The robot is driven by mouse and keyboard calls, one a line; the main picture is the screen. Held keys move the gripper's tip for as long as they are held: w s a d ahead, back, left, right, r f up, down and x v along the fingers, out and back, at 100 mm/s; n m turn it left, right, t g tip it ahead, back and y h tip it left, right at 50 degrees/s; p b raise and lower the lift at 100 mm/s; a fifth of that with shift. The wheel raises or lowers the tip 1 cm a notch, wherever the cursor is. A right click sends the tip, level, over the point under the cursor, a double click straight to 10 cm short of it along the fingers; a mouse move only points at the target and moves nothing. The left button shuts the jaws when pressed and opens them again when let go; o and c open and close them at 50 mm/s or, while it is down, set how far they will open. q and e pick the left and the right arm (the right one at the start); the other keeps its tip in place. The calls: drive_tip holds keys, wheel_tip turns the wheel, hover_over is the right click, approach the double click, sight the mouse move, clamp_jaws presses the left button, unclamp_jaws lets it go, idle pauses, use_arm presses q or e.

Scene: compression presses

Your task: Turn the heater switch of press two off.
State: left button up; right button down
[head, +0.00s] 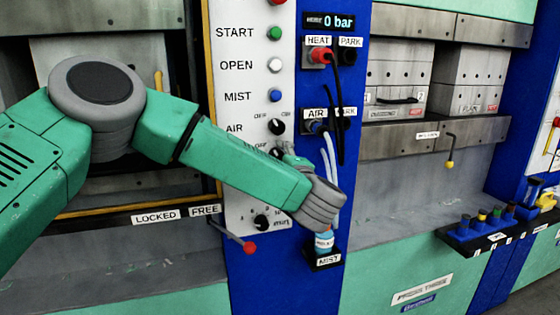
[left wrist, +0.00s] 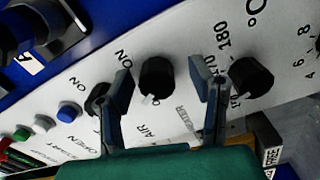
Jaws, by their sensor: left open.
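The black heater switch (left wrist: 157,75) is a round knob on the pale panel (left wrist: 285,98), in the left wrist view. Its white mark points down, away from the ON label at its upper left; the OFF word is not readable there. My left gripper (left wrist: 165,90) is open, one finger on each side of the knob; I cannot tell if they touch it. In the head view my left gripper (head: 288,158) is small and partly hidden by its own arm, which covers much of the heater knob. My right gripper is not in view.
The air knob (left wrist: 97,98) sits close beside the left finger, and the temperature dial (left wrist: 250,76) beside the right one. The panel also has a blue mist button (head: 274,96). Hoses (head: 328,155) hang right of the panel. A red-tipped lever (head: 249,246) sticks out below.

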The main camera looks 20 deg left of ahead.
use_arm(q)
drive_tip(key=v, duration=1.1)
drive_tip(key=shift+s+d, duration=0.2)
drive_tip(key=shift+d, duration=0.1)
drive_tip(key=shift+f, duration=0.1)
drive_tip(key=s+f+m+g+h+b, duration=0.1)
drive_tip(key=s+f+m+h, duration=0.3)
drive_tip(key=f, duration=0.6)
drive_tip(key=s+a+f+m+g+h, duration=0.1)
drive_tip(key=s+f+m+h, duration=0.15)
drive_tip(key=f+m, duration=0.55)
drive_tip(key=s+f+m+g+h+b, duration=0.1)
drive_tip(key=s+f+m+h, duration=0.25)
drive_tip(key=f, duration=0.85)
drive_tip(key=s+a+f+m+g, duration=0.2)
drive_tip(key=s+a+f+g, duration=0.1)
drive_tip(key=s, duration=0.6)
drive_tip(key=s+a+f+m+g, duration=0.2)
drive_tip(key=s+a+f+g, duration=0.2)
drive_tip(key=s, duration=0.5)
drive_tip(key=s+a+f+m+g, duration=0.3)
drive_tip(key=s+a+f+g, duration=0.1)
drive_tip(key=s+a+f, duration=0.3)
drive_tip(key=shift+s+a+b, duration=0.25)
drive_tip(key=shift+s+b, duration=0.2)
drive_tip(key=shift+s, duration=0.75)
